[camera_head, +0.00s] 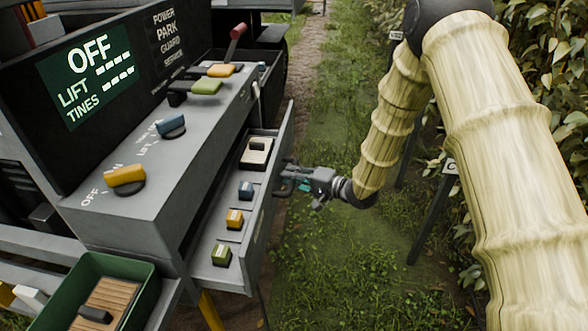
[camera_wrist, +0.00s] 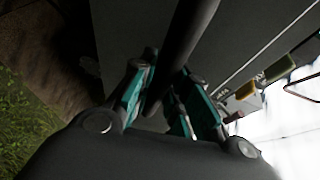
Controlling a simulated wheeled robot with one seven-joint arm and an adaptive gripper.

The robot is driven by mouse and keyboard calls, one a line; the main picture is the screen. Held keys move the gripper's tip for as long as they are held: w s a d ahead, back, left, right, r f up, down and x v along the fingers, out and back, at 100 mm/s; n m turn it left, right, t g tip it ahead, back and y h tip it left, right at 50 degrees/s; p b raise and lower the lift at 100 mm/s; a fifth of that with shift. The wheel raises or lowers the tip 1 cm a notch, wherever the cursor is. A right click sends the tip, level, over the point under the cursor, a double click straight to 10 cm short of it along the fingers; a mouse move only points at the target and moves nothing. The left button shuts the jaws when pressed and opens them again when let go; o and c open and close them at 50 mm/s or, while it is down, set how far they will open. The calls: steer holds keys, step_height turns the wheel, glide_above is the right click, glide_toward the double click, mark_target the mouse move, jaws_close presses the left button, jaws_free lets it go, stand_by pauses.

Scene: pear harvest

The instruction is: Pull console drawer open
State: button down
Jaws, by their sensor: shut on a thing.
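The console drawer (camera_head: 258,212) stands out from the grey console (camera_head: 160,150), and its inside shows. In the wrist view the teal-padded fingers (camera_wrist: 160,100) are shut around a dark bar, the drawer handle (camera_wrist: 185,40). The handle is mostly hidden by my gripper in the head view.
The console top carries a yellow knob (camera_head: 125,175), a blue knob (camera_head: 171,125) and a red-tipped lever (camera_head: 237,32). A screen (camera_head: 88,75) reads OFF. A green bin (camera_head: 120,267) stands at lower left. Grass is open right of the drawer; leafy hedge and posts stand at far right.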

steer(key=shift+s+d+p, duration=0.2)
steer(key=shift+d+p, duration=0.05)
steer(key=shift+d, duration=0.8)
steer(key=shift+s+d+p, duration=0.2)
steer(key=shift+d, duration=0.8)
steer(key=c, duration=1.4)
jaws_free()
steer(key=shift+o, duration=0.2)
steer(key=v, duration=1.2)
steer(key=shift+w, duration=0.1)
